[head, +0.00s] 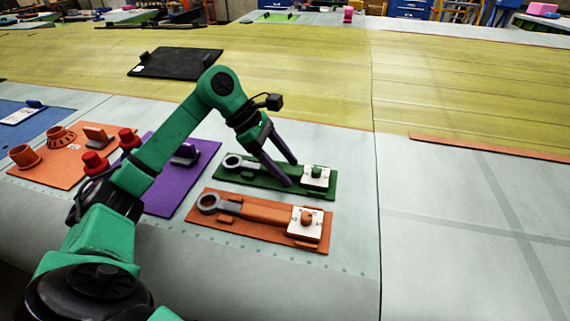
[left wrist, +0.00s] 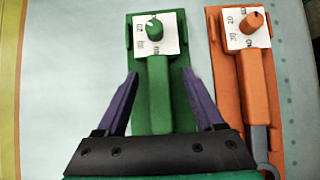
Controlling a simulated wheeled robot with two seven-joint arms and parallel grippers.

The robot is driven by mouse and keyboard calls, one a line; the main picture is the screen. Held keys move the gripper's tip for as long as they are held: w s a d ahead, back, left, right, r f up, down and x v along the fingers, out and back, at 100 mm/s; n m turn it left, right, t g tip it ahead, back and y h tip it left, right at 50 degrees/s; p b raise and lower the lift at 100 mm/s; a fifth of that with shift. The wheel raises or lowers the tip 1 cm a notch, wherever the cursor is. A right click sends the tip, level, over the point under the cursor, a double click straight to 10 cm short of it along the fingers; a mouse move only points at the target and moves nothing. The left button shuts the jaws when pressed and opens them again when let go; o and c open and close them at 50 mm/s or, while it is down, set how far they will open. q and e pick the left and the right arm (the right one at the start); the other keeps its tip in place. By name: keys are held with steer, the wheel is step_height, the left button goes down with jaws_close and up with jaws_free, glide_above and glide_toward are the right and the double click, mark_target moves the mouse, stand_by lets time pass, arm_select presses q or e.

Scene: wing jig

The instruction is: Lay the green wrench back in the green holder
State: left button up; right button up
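The green wrench (head: 247,165), with a grey ring head and a green handle (left wrist: 158,95), lies lengthwise in the green holder (head: 323,192). The holder also shows in the left wrist view (left wrist: 184,105). The handle's end meets a white label with a green peg. My left gripper (head: 291,174) is open over the holder, and its dark purple fingers stand on either side of the handle in the left wrist view (left wrist: 160,74). I cannot tell whether they touch it. The ring head is hidden in the left wrist view. My right gripper is not in view.
An orange holder (head: 264,236) with an orange wrench (head: 262,212) lies close beside the green one. A purple board (head: 197,164) and an orange board (head: 60,171) with cups lie to the left. Bare grey surface (head: 450,215) is clear on the right.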

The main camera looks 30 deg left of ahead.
arm_select(q)
steer(key=shift+a+r, duration=0.2)
steer(key=b+v, duration=0.1)
steer(key=v, duration=1.3)
steer(key=shift+d, duration=0.1)
